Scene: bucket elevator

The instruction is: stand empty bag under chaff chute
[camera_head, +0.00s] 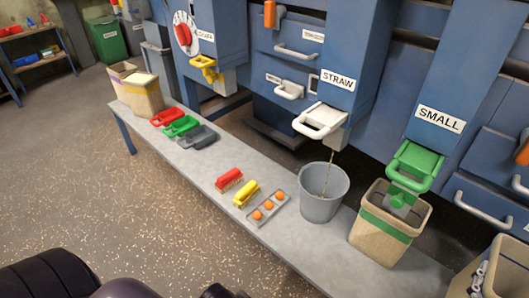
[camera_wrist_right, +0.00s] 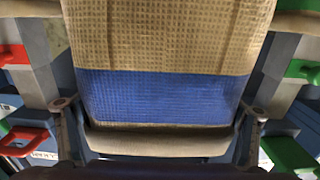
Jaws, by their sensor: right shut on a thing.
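In the right wrist view my right gripper (camera_wrist_right: 160,125) is shut on a tan woven bag (camera_wrist_right: 165,40) with a blue band, which fills the middle between the fingers. In the head view a tan bag (camera_head: 503,268) is cut off at the lower right corner, with a grey jointed part against its side. It may be the held bag; its band is hidden. I cannot read a chaff label on any chute. The readable chutes are STRAW (camera_head: 322,120) and SMALL (camera_head: 414,165). My left gripper is not in view.
A grey bucket (camera_head: 322,205) stands under STRAW, a green-banded bag (camera_head: 390,225) under SMALL. The bench (camera_head: 185,165) also carries red, green and grey scoops, two brushes, a tray (camera_head: 268,208) of orange balls and two containers at its far end. The floor in front is clear.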

